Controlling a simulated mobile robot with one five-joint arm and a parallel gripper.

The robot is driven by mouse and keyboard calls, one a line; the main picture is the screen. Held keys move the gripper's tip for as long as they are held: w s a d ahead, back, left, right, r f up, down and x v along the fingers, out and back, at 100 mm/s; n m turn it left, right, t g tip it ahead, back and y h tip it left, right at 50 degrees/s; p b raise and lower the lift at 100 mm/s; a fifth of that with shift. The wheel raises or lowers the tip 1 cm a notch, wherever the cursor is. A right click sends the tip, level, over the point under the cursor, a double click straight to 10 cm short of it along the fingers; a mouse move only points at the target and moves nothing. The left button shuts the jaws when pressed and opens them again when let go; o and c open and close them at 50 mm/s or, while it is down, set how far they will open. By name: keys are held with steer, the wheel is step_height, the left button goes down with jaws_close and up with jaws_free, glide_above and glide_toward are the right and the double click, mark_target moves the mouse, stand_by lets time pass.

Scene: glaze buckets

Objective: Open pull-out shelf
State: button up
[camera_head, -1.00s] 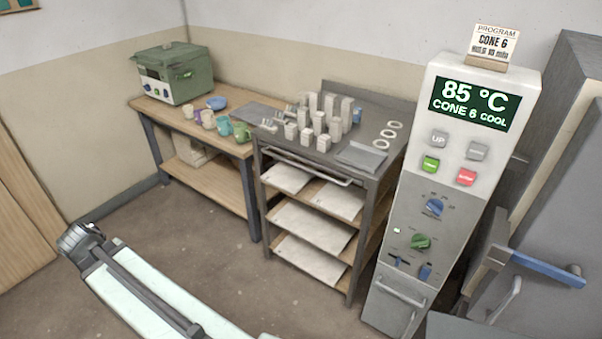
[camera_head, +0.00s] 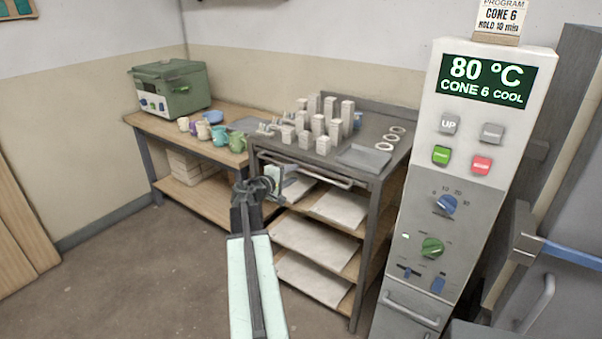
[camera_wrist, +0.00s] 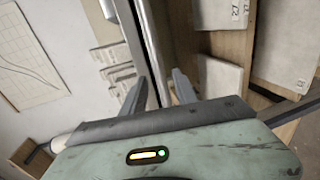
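A grey metal cart (camera_head: 378,200) has a long pull handle (camera_head: 305,169) across its front, just under the top. The shelf front there looks pushed in. My gripper (camera_head: 256,187) is at the left front of the cart, near the handle's left end. In the wrist view my gripper (camera_wrist: 160,90) has its two fingers apart, with nothing clearly held. A pale and dark upright edge (camera_wrist: 134,45) runs down close to the fingers. I cannot tell whether it is the handle or whether a finger touches it.
White kiln posts (camera_head: 318,128) and a grey tray (camera_head: 364,157) stand on the cart top. White slabs (camera_head: 312,243) lie on its lower shelves. A wooden table (camera_head: 150,122) with mugs is left, and a control panel (camera_head: 425,225) is right. The floor left is clear.

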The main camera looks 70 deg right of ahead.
mark_target(299, 171)
steer(key=b+x, duration=0.1)
steer(key=x, duration=0.4)
steer(key=shift+s+d+f, duration=0.1)
steer(key=shift+d, duration=0.25)
jaws_close()
stand_by(0.8)
